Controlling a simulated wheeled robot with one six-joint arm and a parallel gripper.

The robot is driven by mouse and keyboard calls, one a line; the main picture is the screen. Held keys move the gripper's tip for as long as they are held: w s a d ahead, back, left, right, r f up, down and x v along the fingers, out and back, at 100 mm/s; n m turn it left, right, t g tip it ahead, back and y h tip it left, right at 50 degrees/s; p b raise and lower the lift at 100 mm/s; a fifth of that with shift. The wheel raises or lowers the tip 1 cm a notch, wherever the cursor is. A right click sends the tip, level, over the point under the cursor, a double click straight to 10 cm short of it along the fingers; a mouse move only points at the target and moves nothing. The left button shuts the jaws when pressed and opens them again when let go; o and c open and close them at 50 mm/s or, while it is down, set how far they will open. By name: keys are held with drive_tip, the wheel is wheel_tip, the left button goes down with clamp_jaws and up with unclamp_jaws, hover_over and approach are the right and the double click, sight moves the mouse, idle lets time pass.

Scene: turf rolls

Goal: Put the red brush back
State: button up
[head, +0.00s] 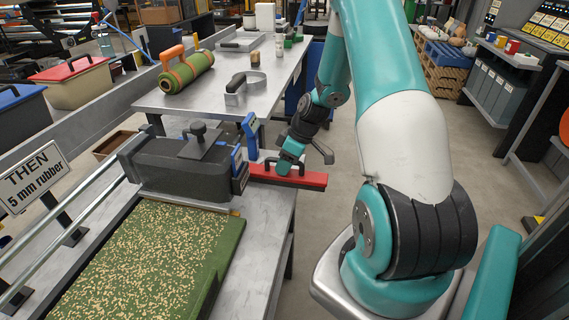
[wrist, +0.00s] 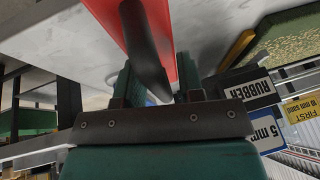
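The red brush (head: 300,180) is a long red bar with a black handle. It lies level just right of the dark grey machine, and its right end reaches past the table's edge. My gripper (head: 289,160) is at its handle, pointing down. In the wrist view the red brush (wrist: 180,28) runs up out of the picture, and its black handle sits between the two green fingers of my gripper (wrist: 154,75). The fingers are close on both sides and look shut on the handle. Whether the brush touches the table is hard to tell.
The dark machine (head: 180,165) and blue brackets (head: 250,135) stand close on the left. A turf mat (head: 140,262) lies in front. A rolled turf (head: 187,72) and a black-handled tool (head: 244,86) are on the far table (head: 205,105).

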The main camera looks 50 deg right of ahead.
drive_tip(key=shift+o, duration=0.2)
drive_tip(key=shift+r, duration=0.3)
drive_tip(key=v, duration=1.1)
drive_tip(key=w+a+r, duration=0.1)
drive_tip(key=a+r, duration=0.5)
drive_tip(key=a, duration=0.7)
drive_tip(key=s+a+r+n+g, duration=0.1)
drive_tip(key=s+a+r, duration=0.25)
drive_tip(key=a, duration=0.55)
drive_tip(key=s+a+r+g, duration=0.1)
drive_tip(key=s+a+r, duration=0.1)
drive_tip(key=s+a, duration=0.5)
drive_tip(key=s+a+r, duration=0.1)
drive_tip(key=s+a, duration=0.6)
drive_tip(key=shift+s+a+g, duration=0.25)
drive_tip(key=shift+a+g, duration=0.15)
drive_tip(key=shift+r, duration=0.1)
